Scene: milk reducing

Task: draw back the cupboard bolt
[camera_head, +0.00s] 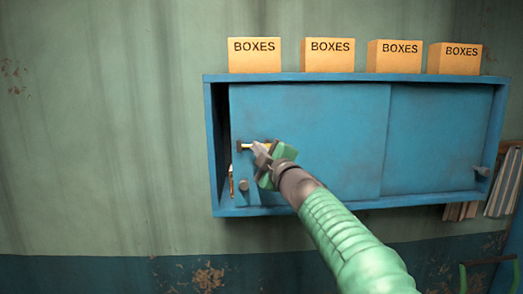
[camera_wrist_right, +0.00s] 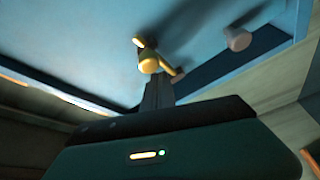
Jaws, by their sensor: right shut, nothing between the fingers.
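The blue cupboard (camera_head: 300,205) hangs on the wall with two sliding door panels. A small brass-coloured bolt (camera_head: 243,146) with a dark end sits near the left edge of the left door (camera_head: 330,130). It also shows in the right wrist view (camera_wrist_right: 149,60), just beyond the fingers. My right gripper (camera_head: 259,150) is shut and empty, with its tips at the right end of the bolt. In the right wrist view, its fingers (camera_wrist_right: 157,92) point up at the bolt; I cannot tell whether they touch it. My left gripper is not in view.
A round knob (camera_head: 243,185) sits below the bolt, and another knob (camera_head: 483,171) is on the right door. A narrow dark gap (camera_head: 221,130) shows left of the left door. Several cardboard boxes (camera_head: 254,56) stand on top. The wall at left is clear.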

